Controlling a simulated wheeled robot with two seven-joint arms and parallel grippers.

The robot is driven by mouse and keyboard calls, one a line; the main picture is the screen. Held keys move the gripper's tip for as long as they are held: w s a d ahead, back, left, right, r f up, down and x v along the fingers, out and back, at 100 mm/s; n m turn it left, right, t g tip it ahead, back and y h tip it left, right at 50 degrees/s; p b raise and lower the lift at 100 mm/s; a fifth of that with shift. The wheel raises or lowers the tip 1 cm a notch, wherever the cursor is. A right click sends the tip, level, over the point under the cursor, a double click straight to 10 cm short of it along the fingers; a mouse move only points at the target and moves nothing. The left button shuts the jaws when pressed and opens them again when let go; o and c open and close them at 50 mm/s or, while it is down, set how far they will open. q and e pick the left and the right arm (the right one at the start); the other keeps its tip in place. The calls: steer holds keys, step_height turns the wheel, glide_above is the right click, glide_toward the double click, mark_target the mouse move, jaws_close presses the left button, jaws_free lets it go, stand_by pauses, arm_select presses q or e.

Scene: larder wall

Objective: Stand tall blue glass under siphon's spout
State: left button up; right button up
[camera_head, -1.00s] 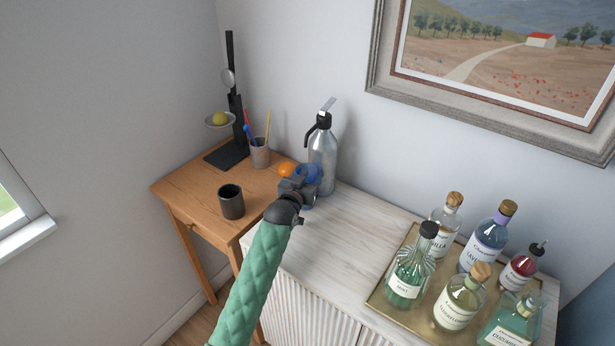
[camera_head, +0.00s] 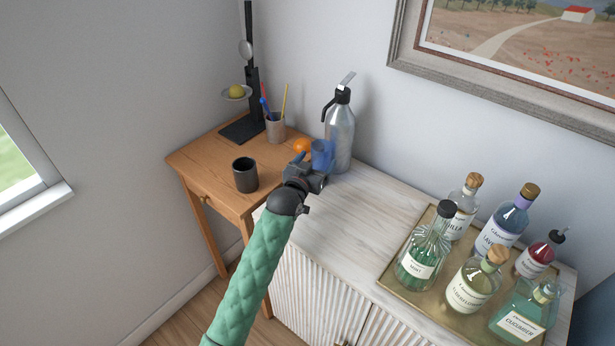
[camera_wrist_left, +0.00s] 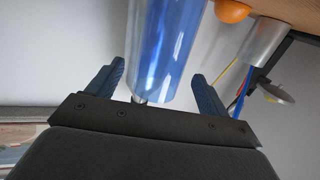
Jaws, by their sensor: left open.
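The tall blue glass (camera_head: 322,152) is see-through and appears upright beside the siphon, at its front left. The siphon (camera_head: 341,135) is a silver bottle with a black head and a lever. My left gripper (camera_head: 315,172) is in front of the glass and hides its lower part. In the left wrist view the glass (camera_wrist_left: 175,45) shows in front of the open fingers (camera_wrist_left: 160,88), with a gap on each side. Its base is out of that view, so I cannot tell how it meets the cabinet top. My right gripper is not in view.
An orange (camera_head: 302,146) lies just left of the glass. A dark cup (camera_head: 245,175) and a pen cup (camera_head: 275,129) stand on the wooden table (camera_head: 213,155). A tray (camera_head: 397,285) of several bottles is at right. The pale cabinet top (camera_head: 365,210) is clear between.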

arm_select(q)
steer(key=b+v, duration=0.1)
steer(key=v, duration=0.5)
steer(key=shift+s+b, duration=0.15)
steer(key=shift+b, duration=0.15)
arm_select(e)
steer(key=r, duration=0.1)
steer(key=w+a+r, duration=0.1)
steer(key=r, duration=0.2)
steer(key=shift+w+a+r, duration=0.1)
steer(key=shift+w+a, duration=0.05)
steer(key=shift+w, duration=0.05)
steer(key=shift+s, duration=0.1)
